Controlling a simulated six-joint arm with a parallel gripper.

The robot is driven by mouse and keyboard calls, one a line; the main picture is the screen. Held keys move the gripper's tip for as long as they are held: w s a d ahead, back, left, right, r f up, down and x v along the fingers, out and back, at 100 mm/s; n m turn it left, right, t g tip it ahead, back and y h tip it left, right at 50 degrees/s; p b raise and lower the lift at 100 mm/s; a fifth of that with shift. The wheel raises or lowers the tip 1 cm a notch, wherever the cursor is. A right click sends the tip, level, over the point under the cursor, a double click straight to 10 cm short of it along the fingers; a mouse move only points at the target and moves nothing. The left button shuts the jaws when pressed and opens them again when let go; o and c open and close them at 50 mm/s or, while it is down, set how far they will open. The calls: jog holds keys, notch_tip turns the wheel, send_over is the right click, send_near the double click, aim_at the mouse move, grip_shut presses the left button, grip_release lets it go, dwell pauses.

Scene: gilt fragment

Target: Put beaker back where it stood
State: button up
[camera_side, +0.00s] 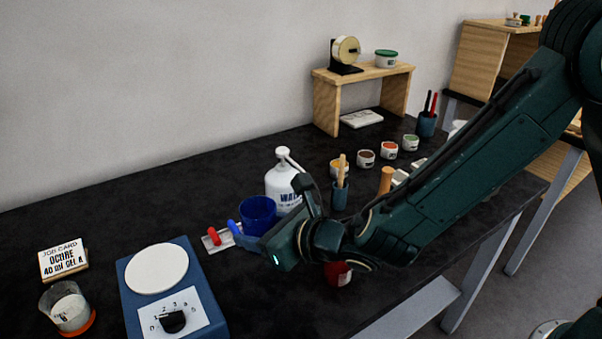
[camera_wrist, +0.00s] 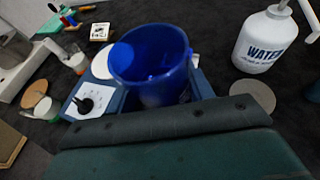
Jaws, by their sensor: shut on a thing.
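A blue beaker (camera_side: 258,213) is held by my gripper (camera_side: 250,238) to the left of the white WATER bottle (camera_side: 281,186). In the wrist view the beaker (camera_wrist: 150,62) sits upright between the two blue fingers, its open mouth towards the camera. It appears to be raised above the bench; its base is hidden. In the wrist view a bare grey disc (camera_wrist: 252,95) lies on the bench below the bottle, to the right of the beaker. My gripper is shut on the beaker.
A blue hotplate (camera_side: 172,290) with a white round top and dial stands at front left. A glass beaker with pale contents (camera_side: 68,309) and a job card (camera_side: 63,260) are left of it. A red-handled tool (camera_side: 214,236) lies near my gripper. Small pots (camera_side: 366,158) stand behind.

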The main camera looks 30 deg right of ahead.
send_over(267, 284)
jog(key=shift+w+f, duration=0.1)
jog(key=shift+f, duration=3.75)
jog(key=shift+f, duration=1.9)
jog(key=shift+f, duration=0.1)
jog(key=o, duration=1.1)
jog(key=shift+v, duration=6.05)
jog(key=shift+d, duration=0.1)
